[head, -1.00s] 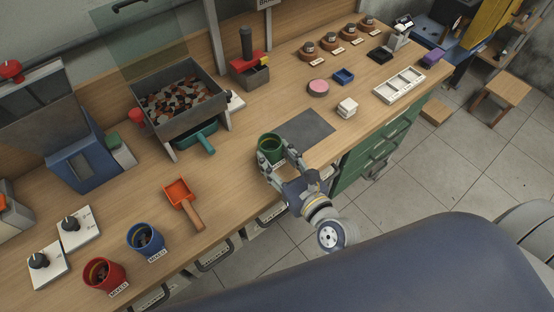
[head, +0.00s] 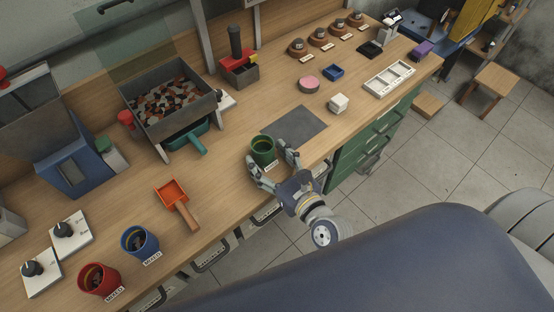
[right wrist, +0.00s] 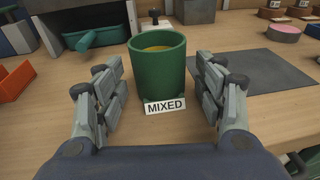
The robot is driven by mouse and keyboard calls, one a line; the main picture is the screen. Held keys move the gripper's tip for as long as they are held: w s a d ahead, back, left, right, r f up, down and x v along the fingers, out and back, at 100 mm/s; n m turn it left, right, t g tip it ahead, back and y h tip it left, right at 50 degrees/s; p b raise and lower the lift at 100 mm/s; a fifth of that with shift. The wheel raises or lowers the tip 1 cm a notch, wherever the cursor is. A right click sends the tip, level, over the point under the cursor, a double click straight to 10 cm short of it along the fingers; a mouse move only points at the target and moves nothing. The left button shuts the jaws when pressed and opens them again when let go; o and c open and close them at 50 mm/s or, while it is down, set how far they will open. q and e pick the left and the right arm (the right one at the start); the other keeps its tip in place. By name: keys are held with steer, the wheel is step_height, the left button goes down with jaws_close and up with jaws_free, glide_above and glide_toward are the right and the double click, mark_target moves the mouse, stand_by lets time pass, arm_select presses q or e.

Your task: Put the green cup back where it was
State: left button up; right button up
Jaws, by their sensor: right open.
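The green cup (head: 263,151) stands upright on the wooden bench, just left of a dark grey mat (head: 296,127). In the right wrist view the green cup (right wrist: 158,68) has something yellowish inside, and a "MIXED" label (right wrist: 165,106) is at its front base. My right gripper (head: 270,168) is open, with its fingers on either side of the cup's near side. In the right wrist view the fingers (right wrist: 160,90) stand apart from the cup, with gaps on both sides. My left gripper is not in view.
A blue cup (head: 139,242) and a red cup (head: 98,278) stand at the lower left. An orange scoop (head: 172,192) lies left of the green cup. A grey bin of chips (head: 213,100) stands behind, with a teal scoop (head: 188,141) beneath it.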

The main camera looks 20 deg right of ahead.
steer(key=shift+s+d, duration=0.1)
steer(key=shift+s, duration=0.25)
steer(key=b+v, duration=0.2)
steer(key=v, duration=0.9)
steer(key=shift+b, duration=0.35)
steer(key=shift+s, duration=0.1)
steer(key=s+d+f+n+g, duration=0.1)
steer(key=s+f+n+g, duration=0.15)
steer(key=f+n, duration=0.65)
steer(key=s+f+n+g+h, duration=0.1)
steer(key=s+f+n+g, duration=0.15)
steer(key=f, duration=1.25)
steer(key=s+d+f+n+g, duration=0.1)
steer(key=s+f+n+g, duration=0.15)
steer(key=f+n, duration=0.65)
steer(key=s+d+f+n+g+h, duration=0.1)
steer(key=s+d+f+n+g, duration=0.2)
steer(key=s+f+n, duration=0.4)
steer(key=s+d+f+n+g+h, duration=0.1)
steer(key=s+d+f+n+g, duration=0.2)
steer(key=s+f+n, duration=0.5)
step_height(320, 180, down, 5)
steer(key=s+g, duration=0.1)
steer(key=s, duration=0.1)
steer(key=shift+s+h, duration=0.3)
steer(key=shift+s, duration=0.05)
steer(key=shift+f, duration=0.1)
